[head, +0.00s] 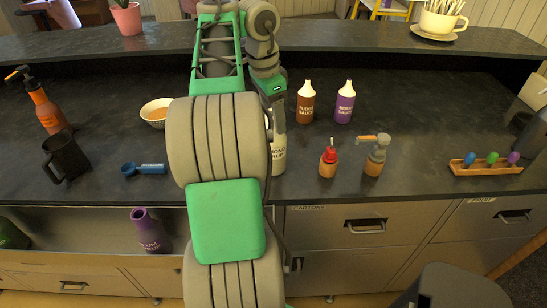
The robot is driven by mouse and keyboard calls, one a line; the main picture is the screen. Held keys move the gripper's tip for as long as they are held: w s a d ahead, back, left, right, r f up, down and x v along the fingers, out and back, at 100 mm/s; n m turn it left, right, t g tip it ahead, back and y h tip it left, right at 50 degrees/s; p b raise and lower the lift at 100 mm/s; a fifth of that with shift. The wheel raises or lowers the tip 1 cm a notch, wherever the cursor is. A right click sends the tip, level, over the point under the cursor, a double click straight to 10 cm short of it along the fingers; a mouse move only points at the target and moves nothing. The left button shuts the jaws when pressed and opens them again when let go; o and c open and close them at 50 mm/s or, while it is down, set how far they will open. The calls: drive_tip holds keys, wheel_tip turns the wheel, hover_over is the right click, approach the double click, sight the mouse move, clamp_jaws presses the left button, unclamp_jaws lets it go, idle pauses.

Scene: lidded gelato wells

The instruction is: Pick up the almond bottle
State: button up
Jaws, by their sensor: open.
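The almond bottle (279,154) is pale, with dark lettering of which only the ends of the words show. It stands upright on the dark counter, and my arm hides its left part. My gripper (274,104) points down at the bottle's upper part. It is open, but its fingertips are mostly hidden behind my arm, and I cannot tell whether they touch the bottle.
A bowl (155,113), blue scoop (144,169) and black pitcher (66,156) are left. A raised ledge (340,38) runs behind.

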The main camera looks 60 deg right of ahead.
drive_tip(key=shift+c, duration=0.3)
clamp_jaws()
idle(0.5)
idle(0.3)
